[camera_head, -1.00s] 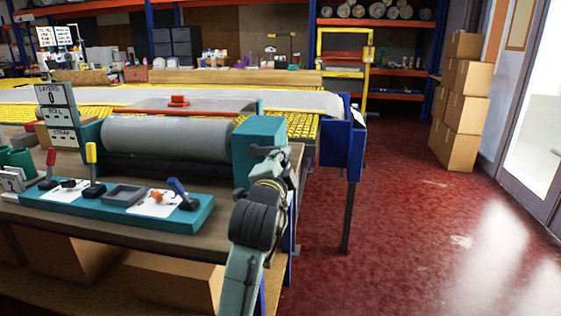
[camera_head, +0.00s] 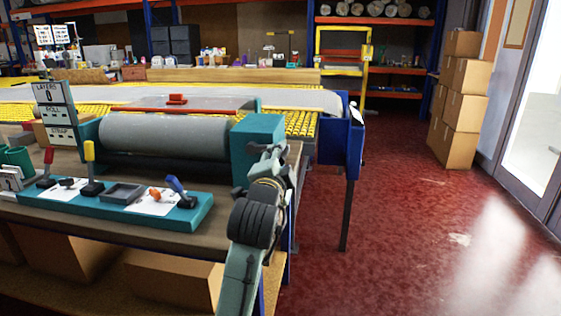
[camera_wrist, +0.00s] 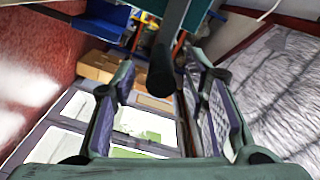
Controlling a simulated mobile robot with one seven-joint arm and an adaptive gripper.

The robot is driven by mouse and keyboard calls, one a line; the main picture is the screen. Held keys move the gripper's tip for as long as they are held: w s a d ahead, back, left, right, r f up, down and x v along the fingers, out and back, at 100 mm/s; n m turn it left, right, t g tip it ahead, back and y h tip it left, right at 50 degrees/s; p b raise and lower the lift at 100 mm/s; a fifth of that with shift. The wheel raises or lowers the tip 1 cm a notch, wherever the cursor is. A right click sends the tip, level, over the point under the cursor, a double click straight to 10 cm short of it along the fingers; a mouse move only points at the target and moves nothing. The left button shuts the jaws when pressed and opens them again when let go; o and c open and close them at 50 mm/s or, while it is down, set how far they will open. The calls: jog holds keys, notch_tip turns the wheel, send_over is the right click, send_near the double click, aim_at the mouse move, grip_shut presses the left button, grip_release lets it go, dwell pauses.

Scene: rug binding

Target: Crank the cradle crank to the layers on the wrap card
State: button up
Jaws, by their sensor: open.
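The teal cradle (camera_head: 258,135) holds a long grey roll (camera_head: 165,134) on the bench. My gripper (camera_head: 266,158) is at the cradle's right end block, seen small and from behind. In the wrist view my gripper (camera_wrist: 160,66) is open, one finger on each side of a dark rounded bar that looks like the crank handle (camera_wrist: 162,72). Gaps show on both sides, and I cannot tell whether either finger touches it. The crank is mostly hidden in the head view. A sign (camera_head: 55,105) reads LAYERS 0, with ROLL and STRAP below.
A teal panel (camera_head: 100,215) with several levers lies along the bench front. A yellow roller conveyor (camera_head: 300,123) runs behind the cradle. Stacked cartons (camera_head: 457,110) stand by the right wall. The red floor (camera_head: 420,230) right of the bench is clear.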

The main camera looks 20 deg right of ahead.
jog(key=shift+s, duration=0.1)
jog(key=v, duration=0.7)
jog(key=shift+a, duration=0.15)
jog(key=shift+s, duration=0.15)
dwell(1.4)
